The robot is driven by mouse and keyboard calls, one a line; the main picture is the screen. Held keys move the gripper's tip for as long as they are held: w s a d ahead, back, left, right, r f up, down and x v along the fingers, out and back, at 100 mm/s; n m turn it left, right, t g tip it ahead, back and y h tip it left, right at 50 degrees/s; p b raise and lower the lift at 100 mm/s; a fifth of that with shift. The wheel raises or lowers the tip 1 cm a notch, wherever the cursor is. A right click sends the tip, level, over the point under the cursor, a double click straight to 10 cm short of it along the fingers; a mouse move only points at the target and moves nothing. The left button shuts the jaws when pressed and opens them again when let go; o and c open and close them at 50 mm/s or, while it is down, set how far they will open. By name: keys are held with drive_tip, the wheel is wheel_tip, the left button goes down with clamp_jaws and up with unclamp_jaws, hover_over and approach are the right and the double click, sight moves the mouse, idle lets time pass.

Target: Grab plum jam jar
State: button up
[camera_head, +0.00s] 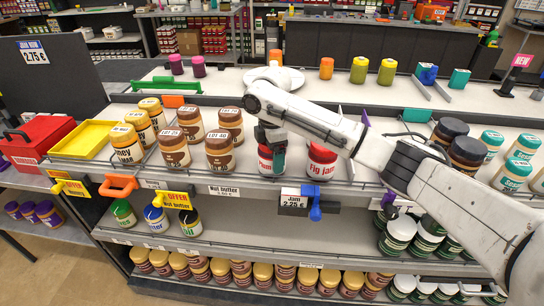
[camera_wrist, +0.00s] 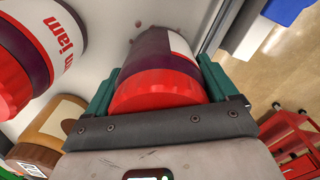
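The plum jam jar (camera_head: 266,165) stands on the upper shelf in the head view, with a white and red label partly hidden by my gripper (camera_head: 271,141). In the wrist view a jar with a red lid (camera_wrist: 160,92) and dark purple body lies between the two green fingers of my gripper (camera_wrist: 158,88). The fingers are on both sides of it, very close to its sides. I cannot tell whether they press on it. The fig jam jar (camera_head: 321,163) stands just to the right in the head view.
Nut butter jars (camera_head: 220,152) stand left of the plum jar. A jam price tag (camera_head: 294,201) with a blue clip hangs on the shelf edge below. Another jam jar (camera_wrist: 38,50) is close by at the upper left in the wrist view, with a brown-lidded jar (camera_wrist: 45,140) below it.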

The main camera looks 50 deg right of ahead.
drive_tip(key=c, duration=0.7)
drive_tip(key=shift+c, duration=0.8)
drive_tip(key=shift+r, duration=0.2)
